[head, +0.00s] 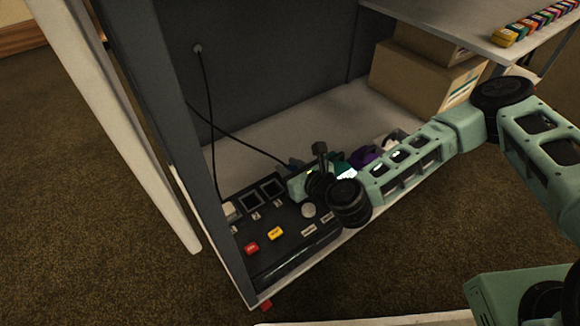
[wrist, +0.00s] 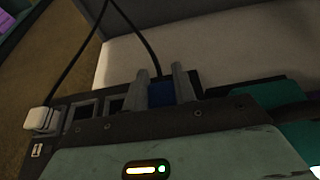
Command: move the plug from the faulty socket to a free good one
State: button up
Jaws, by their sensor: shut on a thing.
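My gripper (wrist: 160,78) is shut on a blue plug (wrist: 160,93), with one grey finger on each side. A dark cable runs up from behind it. My gripper's body hides the lower part of the plug, so I cannot tell whether it sits in a socket. Two empty dark sockets (wrist: 113,104) show to its left. A white plug (wrist: 41,118) with its own cable is in the leftmost position. In the head view the black panel (head: 290,243) holds the white plug (head: 230,210) and the empty sockets (head: 272,188); my arm covers its right part. No fault mark is readable.
A red button (head: 251,248), a yellow button (head: 275,233) and a round pale knob (head: 308,210) are on the panel front. The booth post (head: 170,120) stands at left. Two cables cross the booth. Cardboard boxes (head: 420,78) and purple and white items are behind my arm.

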jog(key=o, duration=1)
jog(key=p+v, duration=0.8)
jog(key=v, duration=0.8)
jog(key=shift+s+r, duration=0.1)
jog(key=shift+r, duration=0.15)
jog(key=shift+s+d+r+p, duration=0.1)
jog(key=shift+s+d+p, duration=0.25)
jog(key=shift+p, duration=0.2)
jog(key=shift+s, duration=0.15)
